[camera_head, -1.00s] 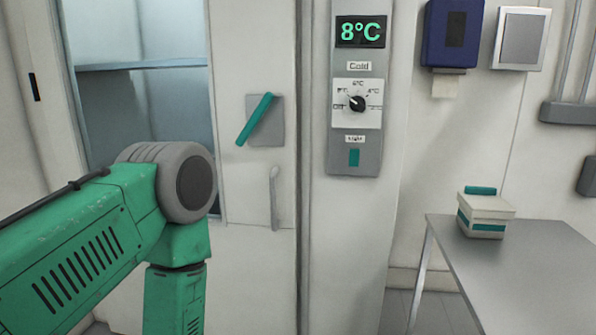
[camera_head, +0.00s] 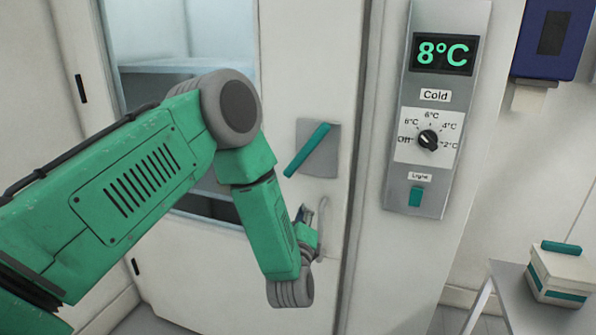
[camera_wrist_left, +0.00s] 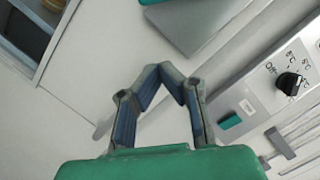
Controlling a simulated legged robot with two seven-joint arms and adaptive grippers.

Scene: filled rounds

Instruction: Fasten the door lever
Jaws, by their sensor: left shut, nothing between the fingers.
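The door lever (camera_head: 306,150) is a teal bar on a grey plate (camera_head: 322,160) on the white door (camera_head: 290,70). It slants from upper right to lower left. In the left wrist view the lever (camera_wrist_left: 185,22) shows at the top edge, partly cut off, beside its plate (camera_wrist_left: 222,28). My left gripper (camera_head: 301,213) is just below the lever, in front of the pale door handle (camera_head: 322,232), and partly hidden by its own wrist. In the left wrist view the left gripper (camera_wrist_left: 166,74) has its fingertips together, empty and apart from the lever. My right gripper is out of view.
Right of the door a grey panel (camera_head: 438,90) carries a display reading 8°C, a black dial (camera_head: 428,140) and a teal light switch (camera_head: 416,196). A metal table (camera_head: 508,290) with a white and teal box (camera_head: 560,272) stands at lower right.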

